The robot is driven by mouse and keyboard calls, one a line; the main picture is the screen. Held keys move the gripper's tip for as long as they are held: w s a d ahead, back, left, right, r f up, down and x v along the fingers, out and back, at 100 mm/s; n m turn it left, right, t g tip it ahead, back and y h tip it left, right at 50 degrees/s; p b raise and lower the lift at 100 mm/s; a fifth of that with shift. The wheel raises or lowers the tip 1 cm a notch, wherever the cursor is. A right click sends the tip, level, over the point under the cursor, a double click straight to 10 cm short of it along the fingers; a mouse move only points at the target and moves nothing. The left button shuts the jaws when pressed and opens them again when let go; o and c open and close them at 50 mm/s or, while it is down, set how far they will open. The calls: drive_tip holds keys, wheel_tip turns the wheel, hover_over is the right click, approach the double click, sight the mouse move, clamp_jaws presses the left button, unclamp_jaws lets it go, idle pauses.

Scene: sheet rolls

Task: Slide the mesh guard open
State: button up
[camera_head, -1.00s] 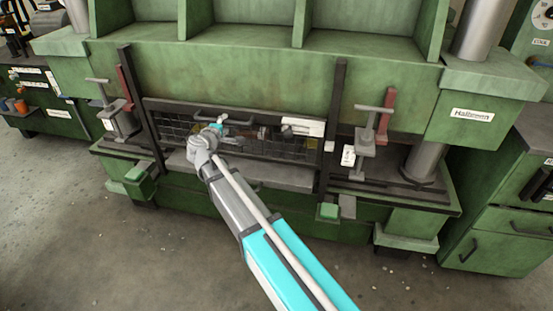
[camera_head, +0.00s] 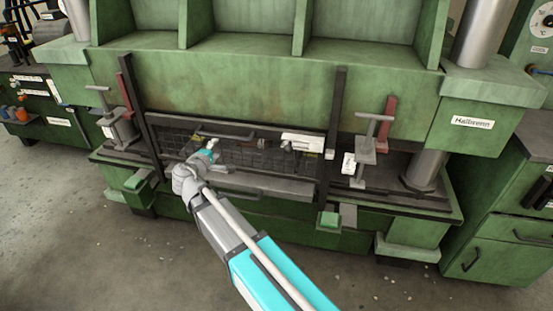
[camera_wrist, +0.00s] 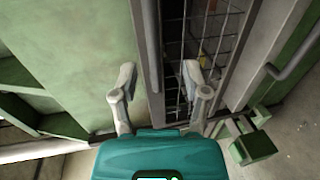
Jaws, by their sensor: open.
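The mesh guard (camera_head: 265,158) is a dark wire grid in a frame between two dark upright rails, low on the front of the green press. A dark bar handle (camera_head: 226,132) runs along its upper part. My gripper (camera_head: 208,153) is in front of the left half of the guard, below that handle. There the mesh (camera_wrist: 198,40) lies beyond the right finger, and a grey bar lies between the fingertips in the picture. Contact cannot be told.
Clamps with T-handles stand on the bed at left (camera_head: 118,120) and right (camera_head: 368,145). Green boxes (camera_head: 329,218) stick out below the bed. A grey curved bar (camera_wrist: 296,45) shows at right in the wrist view.

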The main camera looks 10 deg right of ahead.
drive_tip(key=v, duration=0.5)
drive_tip(key=s+d+m+g+h+p, duration=0.2)
drive_tip(key=d+m+g+p, duration=0.7)
drive_tip(key=d, duration=1.1)
drive_tip(key=shift+s+d+f+m+g+h, duration=0.3)
drive_tip(key=shift+s+m+g, duration=0.2)
drive_tip(key=shift+s+g, duration=0.55)
drive_tip(key=shift+s, duration=0.3)
drive_tip(key=s+d+f+m+g+y, duration=0.1)
drive_tip(key=s+d+f+y, duration=0.1)
drive_tip(key=s, duration=0.4)
drive_tip(key=s+d+f+m+g+y, duration=0.2)
drive_tip(key=s+d+f+y, duration=0.1)
drive_tip(key=s+y, duration=0.3)
drive_tip(key=shift+s+d+f+m, duration=0.3)
drive_tip(key=shift+s+d+f, duration=0.05)
drive_tip(key=shift+d, duration=0.2)
drive_tip(key=shift+a, duration=0.1)
